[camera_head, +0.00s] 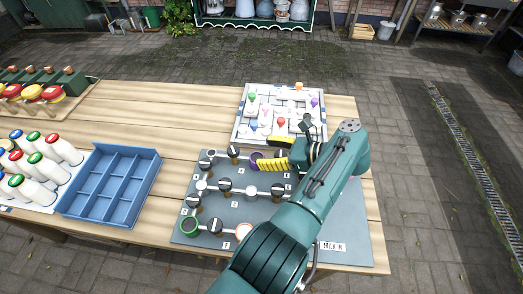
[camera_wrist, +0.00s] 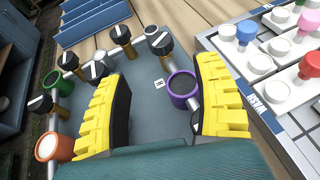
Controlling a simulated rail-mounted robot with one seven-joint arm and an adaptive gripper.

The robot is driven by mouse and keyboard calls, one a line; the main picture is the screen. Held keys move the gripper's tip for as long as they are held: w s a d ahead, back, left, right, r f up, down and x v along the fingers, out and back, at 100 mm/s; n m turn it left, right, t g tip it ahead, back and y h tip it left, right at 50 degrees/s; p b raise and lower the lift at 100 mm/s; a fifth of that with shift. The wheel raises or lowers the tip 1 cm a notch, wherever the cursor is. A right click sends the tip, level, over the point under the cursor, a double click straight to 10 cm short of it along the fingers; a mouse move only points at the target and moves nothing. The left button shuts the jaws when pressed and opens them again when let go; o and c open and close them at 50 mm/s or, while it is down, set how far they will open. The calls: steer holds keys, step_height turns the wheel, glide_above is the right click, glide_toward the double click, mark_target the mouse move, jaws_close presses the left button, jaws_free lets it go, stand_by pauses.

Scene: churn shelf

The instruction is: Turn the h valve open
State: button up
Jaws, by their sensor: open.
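My gripper (camera_head: 267,152) is open and empty, its yellow ridged fingers above the far edge of a grey valve board (camera_head: 211,242). In the wrist view, a purple-rimmed cup (camera_wrist: 183,90) and a small white letter label (camera_wrist: 159,84) show between the fingers (camera_wrist: 163,75). A dark round valve knob, partly hidden by the right finger, shows just below the cup. More dark knobs with white bar marks stand on pipes, such as one in the wrist view (camera_wrist: 162,44). The letters are too small to read surely, so I cannot tell which knob is h.
A white board with coloured pegs (camera_head: 240,128) lies just beyond the valve board. A blue divided tray (camera_head: 150,187) and several white bottles (camera_head: 40,170) stand at left. Green (camera_head: 188,226) and orange (camera_head: 243,230) cups stand at the near side. Bare wood lies between tray and boards.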

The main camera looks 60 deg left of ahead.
step_height(320, 180, up, 12)
steer(key=n+t+h+p, duration=0.85)
steer(key=n+h, duration=0.25)
steer(key=n, duration=1.1)
glide_above(233, 150)
steer(key=shift+g, duration=0.45)
step_height(233, 150, down, 16)
steer(key=shift+f+b, duration=0.2)
steer(key=shift+b, duration=0.9)
steer(key=shift+c, duration=0.2)
jaws_close()
